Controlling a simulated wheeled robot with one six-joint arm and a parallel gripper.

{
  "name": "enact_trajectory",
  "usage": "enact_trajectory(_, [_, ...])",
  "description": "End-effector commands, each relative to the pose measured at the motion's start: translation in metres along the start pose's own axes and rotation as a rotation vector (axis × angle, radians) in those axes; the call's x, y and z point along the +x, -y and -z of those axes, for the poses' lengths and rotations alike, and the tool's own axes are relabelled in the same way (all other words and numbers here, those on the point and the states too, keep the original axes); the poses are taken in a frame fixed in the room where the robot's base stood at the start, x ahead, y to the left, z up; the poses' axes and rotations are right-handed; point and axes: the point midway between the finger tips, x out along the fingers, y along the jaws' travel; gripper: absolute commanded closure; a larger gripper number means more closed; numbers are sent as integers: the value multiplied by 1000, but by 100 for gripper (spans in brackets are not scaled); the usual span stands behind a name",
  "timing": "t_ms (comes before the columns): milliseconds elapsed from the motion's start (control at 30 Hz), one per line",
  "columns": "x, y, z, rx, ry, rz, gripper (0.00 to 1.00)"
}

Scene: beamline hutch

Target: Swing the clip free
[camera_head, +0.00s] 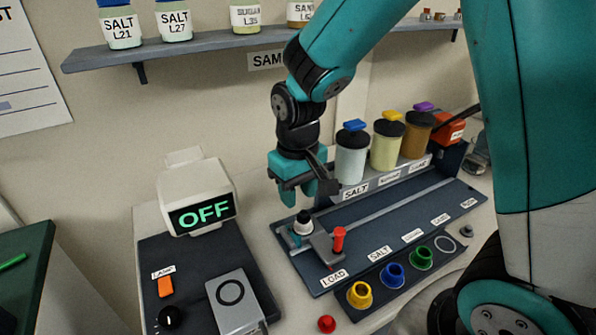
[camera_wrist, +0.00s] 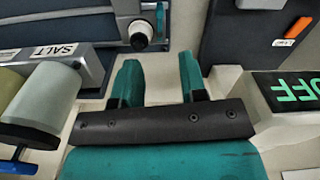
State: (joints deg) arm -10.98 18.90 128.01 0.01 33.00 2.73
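A grey carriage (camera_head: 322,246) sits at the load end of the dark rail unit. It carries a red upright post (camera_head: 339,239) and a small black-and-white knobbed part (camera_head: 303,222) with teal at its base. I cannot tell for sure which part is the clip.
Salt and other jars (camera_head: 352,155) stand in a rack right of my gripper. A dark tray (camera_head: 392,284) holds coloured cups in front. A display reading OFF (camera_head: 204,214) stands left, with an orange switch (camera_head: 165,287) before it. A shelf (camera_head: 190,48) runs above.

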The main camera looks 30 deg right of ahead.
Motion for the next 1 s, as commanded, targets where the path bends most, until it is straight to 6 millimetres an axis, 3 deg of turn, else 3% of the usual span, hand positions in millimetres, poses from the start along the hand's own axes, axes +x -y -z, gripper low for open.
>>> enact_trajectory(100, [-25, 0, 1, 0, -5, 0, 61])
enact_trajectory(300, [-47, 0, 0, 0, 0, 0, 61])
enact_trajectory(867, [-51, 0, 0, 0, 1, 0, 61])
enact_trajectory(1000, [-61, 11, -12, -42, -16, 32, 61])
